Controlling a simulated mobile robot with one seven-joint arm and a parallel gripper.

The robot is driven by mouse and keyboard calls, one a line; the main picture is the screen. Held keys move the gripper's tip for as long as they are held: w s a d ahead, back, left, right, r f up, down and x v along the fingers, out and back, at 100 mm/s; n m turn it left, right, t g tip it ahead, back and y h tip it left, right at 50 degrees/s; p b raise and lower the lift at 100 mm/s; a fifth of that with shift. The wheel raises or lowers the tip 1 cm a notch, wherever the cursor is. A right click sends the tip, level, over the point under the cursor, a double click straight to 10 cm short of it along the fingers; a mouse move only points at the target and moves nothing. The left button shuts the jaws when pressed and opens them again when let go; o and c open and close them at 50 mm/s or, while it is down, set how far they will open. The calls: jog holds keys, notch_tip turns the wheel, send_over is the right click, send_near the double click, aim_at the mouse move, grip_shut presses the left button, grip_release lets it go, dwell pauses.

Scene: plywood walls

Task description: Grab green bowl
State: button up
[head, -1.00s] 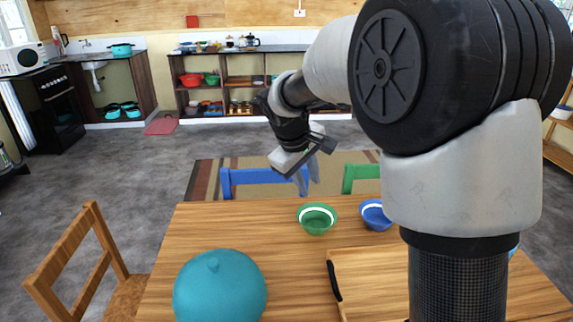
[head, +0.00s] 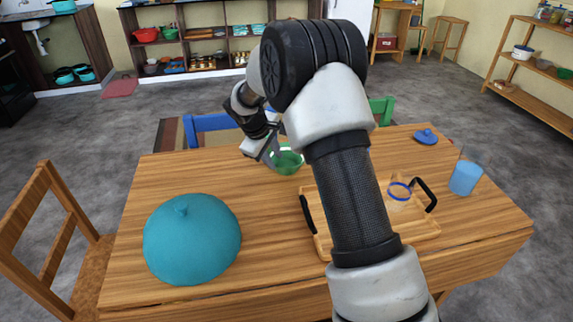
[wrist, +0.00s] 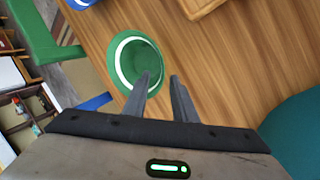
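The green bowl (head: 290,164) with a white band stands upright on the wooden table (head: 262,205), near its far edge. In the wrist view the green bowl (wrist: 140,58) lies just beyond my fingertips. My gripper (head: 270,154) is at the left side of the bowl in the head view. In the wrist view my gripper (wrist: 160,76) is open and its fingers are apart. The left finger overlaps the bowl's near side and the right finger is over bare table. I cannot tell whether either finger touches the bowl.
A teal domed lid (head: 192,240) sits at the table's left. A wooden tray (head: 318,236) with black handles holds a clear, blue-rimmed cup (head: 398,194). A blue cup (head: 465,177) and a blue lid (head: 426,136) are at right. A blue bowl (wrist: 82,3) shows at the wrist view's edge.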

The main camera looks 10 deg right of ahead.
aim_at(278, 166)
jog(key=b+x, duration=0.1)
jog(key=x, duration=0.4)
jog(key=shift+f, duration=0.4)
grip_shut()
